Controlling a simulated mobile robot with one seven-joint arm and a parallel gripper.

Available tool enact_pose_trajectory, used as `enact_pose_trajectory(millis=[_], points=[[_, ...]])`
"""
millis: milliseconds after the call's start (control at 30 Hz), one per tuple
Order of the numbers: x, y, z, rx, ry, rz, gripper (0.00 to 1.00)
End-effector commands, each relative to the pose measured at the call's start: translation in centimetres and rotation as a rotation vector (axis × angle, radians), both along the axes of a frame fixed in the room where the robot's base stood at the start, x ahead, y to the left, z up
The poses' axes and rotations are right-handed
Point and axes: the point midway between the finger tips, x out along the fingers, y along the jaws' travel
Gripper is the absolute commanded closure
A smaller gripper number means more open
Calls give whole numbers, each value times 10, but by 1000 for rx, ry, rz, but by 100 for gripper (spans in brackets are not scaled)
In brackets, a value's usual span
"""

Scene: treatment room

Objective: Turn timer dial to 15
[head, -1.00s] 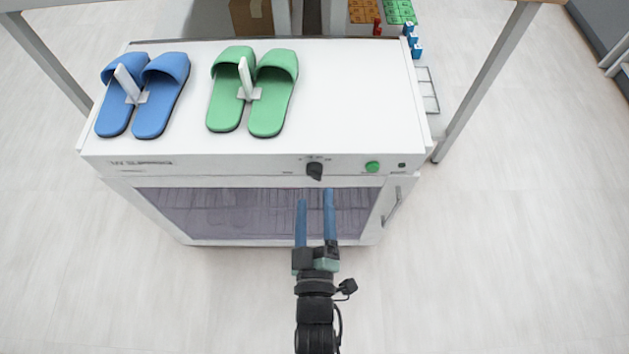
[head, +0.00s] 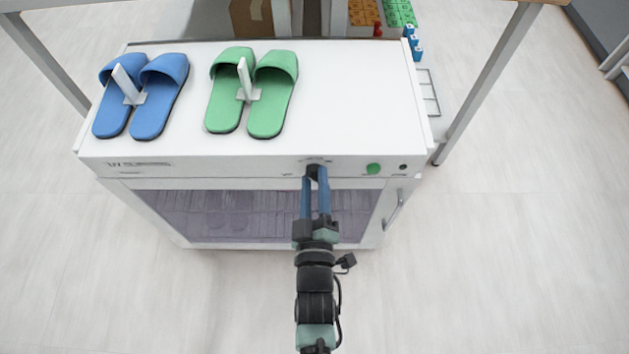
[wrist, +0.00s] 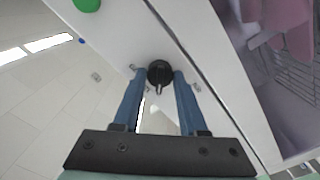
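The timer dial (head: 313,171) is a black knob on the white front panel of the cabinet (head: 220,166). In the wrist view, the dial (wrist: 160,73) sits between my blue fingertips, with its pointer end toward my gripper. My gripper (head: 315,180) reaches the panel from the front, one finger on each side of the dial. In the wrist view, my gripper (wrist: 161,76) looks partly open, with narrow gaps beside the knob; contact is not clear. The scale marks around the dial are too small to read, and the fingers partly hide the dial in the head view.
A green button (head: 373,169) and a small black knob (head: 403,167) are right of the dial. Blue slippers (head: 155,95) and green slippers (head: 270,95) stand on the cabinet top. A tinted door (head: 200,210) with a handle (head: 393,210) lies below the panel.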

Motion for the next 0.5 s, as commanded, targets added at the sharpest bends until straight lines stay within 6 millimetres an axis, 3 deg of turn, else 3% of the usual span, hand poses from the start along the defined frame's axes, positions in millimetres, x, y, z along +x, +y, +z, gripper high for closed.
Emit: enact_pose_trajectory(millis=[33, 100, 500], points=[[0, 0, 0, 0, 0, 0, 88], [0, 0, 0, 0, 0, 0, 100], [0, 0, 0, 46, 0, 0, 100]])
